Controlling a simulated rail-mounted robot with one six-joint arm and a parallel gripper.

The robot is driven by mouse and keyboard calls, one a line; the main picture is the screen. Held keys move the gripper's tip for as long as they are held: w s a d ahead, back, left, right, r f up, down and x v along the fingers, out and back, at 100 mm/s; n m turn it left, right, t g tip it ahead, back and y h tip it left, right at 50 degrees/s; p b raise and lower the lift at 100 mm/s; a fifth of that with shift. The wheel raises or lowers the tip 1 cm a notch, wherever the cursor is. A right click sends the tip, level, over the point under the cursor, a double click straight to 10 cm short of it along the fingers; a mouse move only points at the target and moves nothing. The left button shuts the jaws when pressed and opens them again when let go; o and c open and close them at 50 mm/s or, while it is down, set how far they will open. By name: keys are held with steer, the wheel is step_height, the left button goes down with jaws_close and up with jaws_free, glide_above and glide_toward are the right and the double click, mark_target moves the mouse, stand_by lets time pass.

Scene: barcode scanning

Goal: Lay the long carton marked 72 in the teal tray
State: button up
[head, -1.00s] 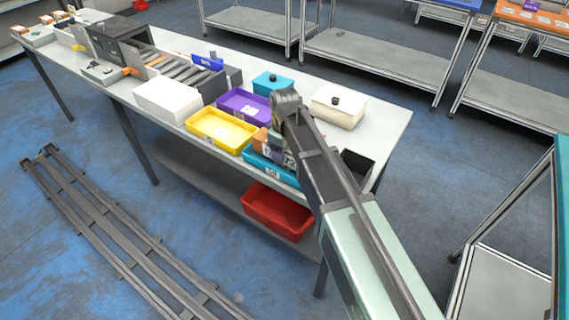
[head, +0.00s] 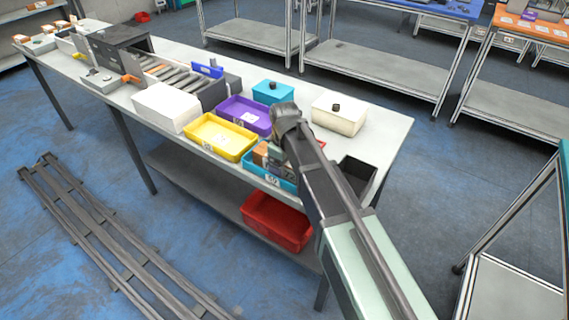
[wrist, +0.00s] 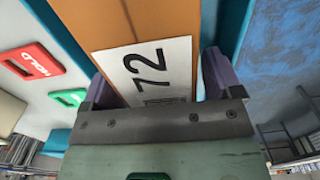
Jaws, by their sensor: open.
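The long carton marked 72 (wrist: 120,22) is orange-brown with a white label. In the wrist view it lies between the two spread fingers of my gripper (wrist: 158,82), which is open; I cannot tell whether either finger touches it. The teal tray (wrist: 231,25) shows along both sides of the carton. In the head view the teal tray (head: 288,186) stands at the table's front edge, with an orange-brown box (head: 260,153) showing inside it. My wrist and arm hide much of the tray and the gripper there.
A yellow tray (head: 246,150) and a purple tray (head: 262,128) stand left of and behind the teal tray. A black bin (head: 357,172) is to its right, and a lidded cream box (head: 340,115) behind. A red bin (head: 277,222) sits on the lower shelf.

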step_height(320, 180, up, 12)
steer(key=p, duration=1.1)
steer(key=shift+r+p, duration=0.1)
steer(key=shift+p, duration=0.3)
steer(key=s+d+m, duration=1.1)
steer(key=s+d, duration=0.6)
steer(key=d, duration=0.1)
steer(key=shift+s+d, duration=0.1)
